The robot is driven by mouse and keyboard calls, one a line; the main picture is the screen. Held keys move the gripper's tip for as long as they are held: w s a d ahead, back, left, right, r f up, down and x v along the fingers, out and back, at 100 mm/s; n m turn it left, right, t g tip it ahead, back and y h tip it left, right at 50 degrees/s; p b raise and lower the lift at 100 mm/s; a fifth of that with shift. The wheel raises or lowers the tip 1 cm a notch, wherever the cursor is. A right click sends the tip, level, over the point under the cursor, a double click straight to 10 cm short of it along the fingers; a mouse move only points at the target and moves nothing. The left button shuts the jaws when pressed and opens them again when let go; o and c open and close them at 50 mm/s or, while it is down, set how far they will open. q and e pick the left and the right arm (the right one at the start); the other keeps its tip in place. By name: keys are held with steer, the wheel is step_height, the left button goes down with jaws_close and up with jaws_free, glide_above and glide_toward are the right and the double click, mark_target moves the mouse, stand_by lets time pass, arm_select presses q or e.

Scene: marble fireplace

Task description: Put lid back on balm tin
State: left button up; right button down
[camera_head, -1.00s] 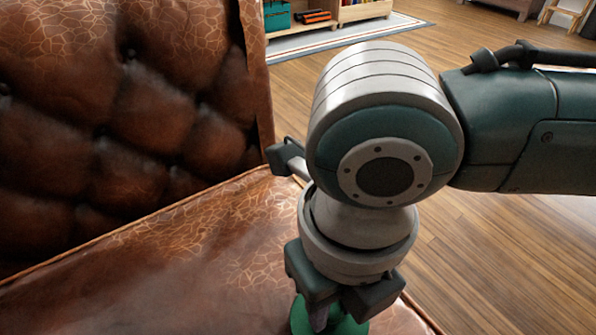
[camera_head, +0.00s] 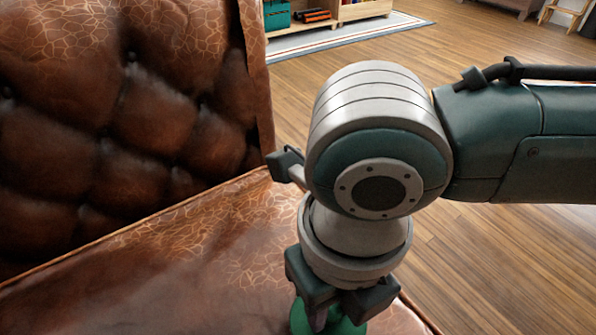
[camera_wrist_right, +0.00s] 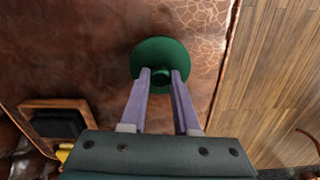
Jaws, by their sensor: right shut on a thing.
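A round green lid (camera_wrist_right: 160,50) with a small knob shows in the right wrist view, over the brown leather seat. My right gripper (camera_wrist_right: 161,76) has its two fingers closed on the knob. In the head view the green lid (camera_head: 348,327) shows at the bottom edge, partly cut off, under my right gripper (camera_head: 322,318), which points down. I cannot tell whether the lid rests on something or is held above the seat. No tin body can be made out; anything under the lid is hidden. My left gripper is not in view.
The leather seat (camera_head: 160,275) has a tufted backrest (camera_head: 110,120) at left. Its front edge drops to a wooden floor (camera_head: 500,260) at right. A dark object with a brown frame (camera_wrist_right: 38,106) shows at left in the wrist view. Shelves (camera_head: 330,18) stand far back.

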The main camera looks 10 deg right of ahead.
steer(key=shift+p, duration=0.3)
stand_by(0.5)
stand_by(0.3)
steer(key=shift+c, duration=0.5)
jaws_free()
steer(key=shift+r, duration=0.1)
step_height(320, 180, up, 7)
steer(key=p, duration=0.8)
stand_by(0.4)
steer(key=shift+c, duration=0.3)
